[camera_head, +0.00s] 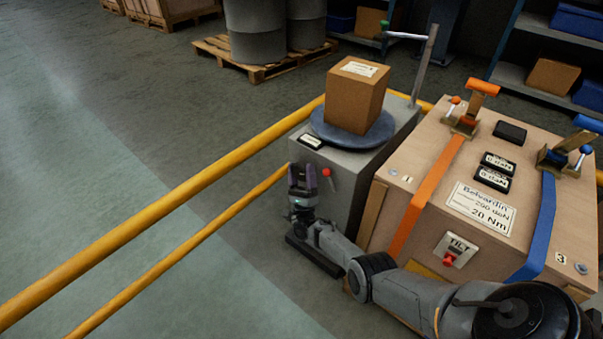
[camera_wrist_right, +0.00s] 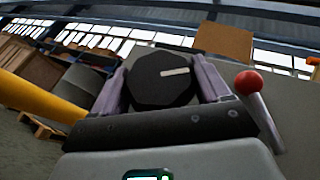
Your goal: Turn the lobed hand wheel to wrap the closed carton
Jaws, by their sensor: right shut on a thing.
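The closed brown carton (camera_head: 352,98) with a white label stands upright on a round blue-grey turntable (camera_head: 324,132) on top of a grey machine (camera_head: 345,190). It also shows at the top of the right wrist view (camera_wrist_right: 222,42). My right gripper (camera_head: 303,178) is at the machine's left front side. In the right wrist view, its purple fingers are on either side of the dark lobed hand wheel (camera_wrist_right: 160,82), which has a pale bar mark, and are shut on it. The gripper hides the wheel in the head view. My left gripper is not in view.
A red-knobbed lever (camera_head: 327,173) sits close beside my right gripper. Yellow rails (camera_head: 190,185) run along the left. A wooden strap-tension crate (camera_head: 425,185) stands right of the machine. A post with a green handle (camera_head: 425,60) rises behind. The floor left is clear.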

